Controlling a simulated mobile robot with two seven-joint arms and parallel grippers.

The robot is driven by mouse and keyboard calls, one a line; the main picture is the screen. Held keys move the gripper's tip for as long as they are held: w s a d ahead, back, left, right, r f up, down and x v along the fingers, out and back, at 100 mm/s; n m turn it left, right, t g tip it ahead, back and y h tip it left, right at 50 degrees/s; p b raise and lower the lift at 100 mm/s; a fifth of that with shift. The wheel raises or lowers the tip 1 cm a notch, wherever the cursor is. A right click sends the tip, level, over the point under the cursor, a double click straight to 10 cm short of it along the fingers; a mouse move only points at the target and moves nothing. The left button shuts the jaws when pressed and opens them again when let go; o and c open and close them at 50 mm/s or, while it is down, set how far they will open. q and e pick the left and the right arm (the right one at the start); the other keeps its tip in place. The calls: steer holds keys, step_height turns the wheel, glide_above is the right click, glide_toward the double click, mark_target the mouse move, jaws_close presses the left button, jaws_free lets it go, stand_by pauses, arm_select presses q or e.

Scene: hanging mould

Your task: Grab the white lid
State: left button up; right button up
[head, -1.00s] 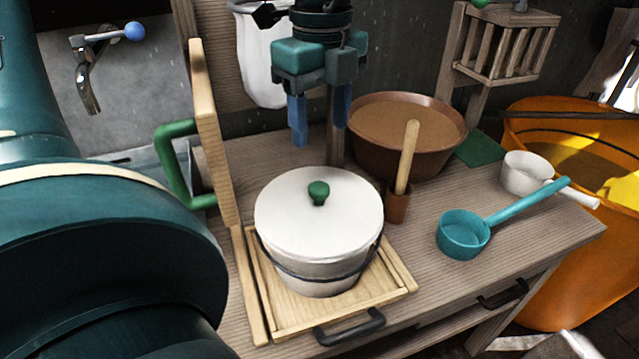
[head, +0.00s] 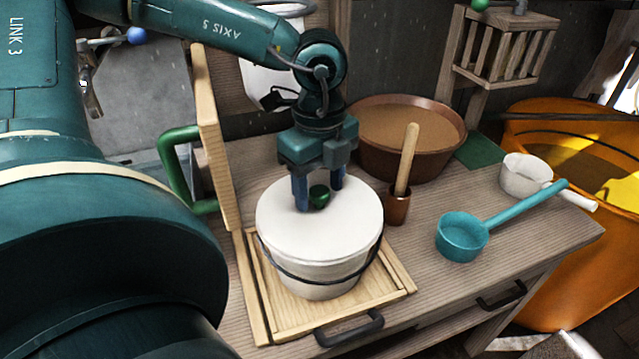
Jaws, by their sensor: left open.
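The white lid (head: 318,236) sits on a white bucket (head: 322,287) with a dark wire handle. A round green knob (head: 320,195) stands on the lid. My left gripper (head: 319,197) points down over the lid, open, with its blue fingers on either side of the knob. Whether the fingers touch the knob or lid cannot be told. The bucket stands on a wooden tray (head: 283,318) on the table. My right gripper is not in view.
A wooden board with a green handle (head: 178,165) stands upright left of the bucket. A brown bowl (head: 405,165), a small cup with a wooden stick (head: 398,208), a teal ladle (head: 462,237) and a white ladle (head: 524,176) are to the right. An orange tub (head: 580,265) stands beyond the table's right edge.

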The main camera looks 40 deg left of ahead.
arm_select(q)
steer(key=shift+c, duration=0.3)
jaws_close()
steer(key=shift+r, duration=0.1)
